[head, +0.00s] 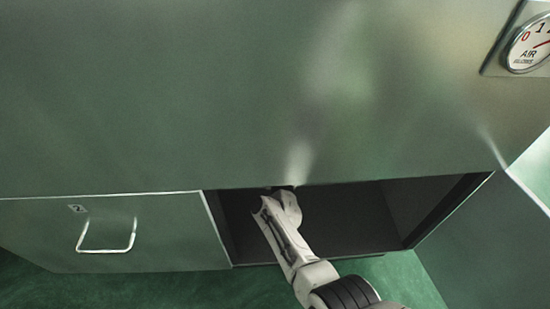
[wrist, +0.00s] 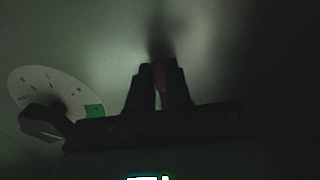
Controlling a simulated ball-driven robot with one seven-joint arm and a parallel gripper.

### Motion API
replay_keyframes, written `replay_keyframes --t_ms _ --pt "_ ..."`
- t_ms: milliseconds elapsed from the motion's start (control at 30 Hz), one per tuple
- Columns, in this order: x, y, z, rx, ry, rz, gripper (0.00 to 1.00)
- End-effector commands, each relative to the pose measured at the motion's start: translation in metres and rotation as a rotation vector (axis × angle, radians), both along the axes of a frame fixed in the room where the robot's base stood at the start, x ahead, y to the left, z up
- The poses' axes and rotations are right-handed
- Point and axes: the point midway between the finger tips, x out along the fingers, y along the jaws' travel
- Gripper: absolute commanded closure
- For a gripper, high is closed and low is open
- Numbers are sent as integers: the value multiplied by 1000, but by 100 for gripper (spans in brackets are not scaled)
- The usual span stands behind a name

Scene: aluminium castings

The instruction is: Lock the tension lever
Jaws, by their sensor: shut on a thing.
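In the wrist view my gripper (wrist: 159,73) points into a dim recess. Its two dark fingers are close together, shut on a narrow reddish-brown piece (wrist: 160,77), which looks like part of the tension lever. Most of that piece is hidden by the fingers and shadow, so its shape and angle cannot be told. In the head view my arm reaches into the dark opening (head: 345,222) below the green cabinet front, and the fingers and lever are hidden behind its lower edge.
A pale dial (wrist: 52,88) with a green sector and a black pointer or knob (wrist: 45,122) is left of my gripper. The cabinet front (head: 200,100) overhangs the opening. A drawer with a handle (head: 106,249) is at left, an AIR gauge (head: 528,45) at upper right.

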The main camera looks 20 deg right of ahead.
Motion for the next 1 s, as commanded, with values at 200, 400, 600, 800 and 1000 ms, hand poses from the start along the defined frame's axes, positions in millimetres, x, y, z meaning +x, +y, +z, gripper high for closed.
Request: replay_keyframes --t_ms 200,400,600,800,1000 --pt "-2 -5 -2 -84 31 1 100" --pt "-3 -7 -2 -118 42 1 100" --pt "-3 -7 -2 -126 44 1 100" --pt "-3 -7 -2 -126 44 1 100" --pt "-3 -7 -2 -125 43 0 65"
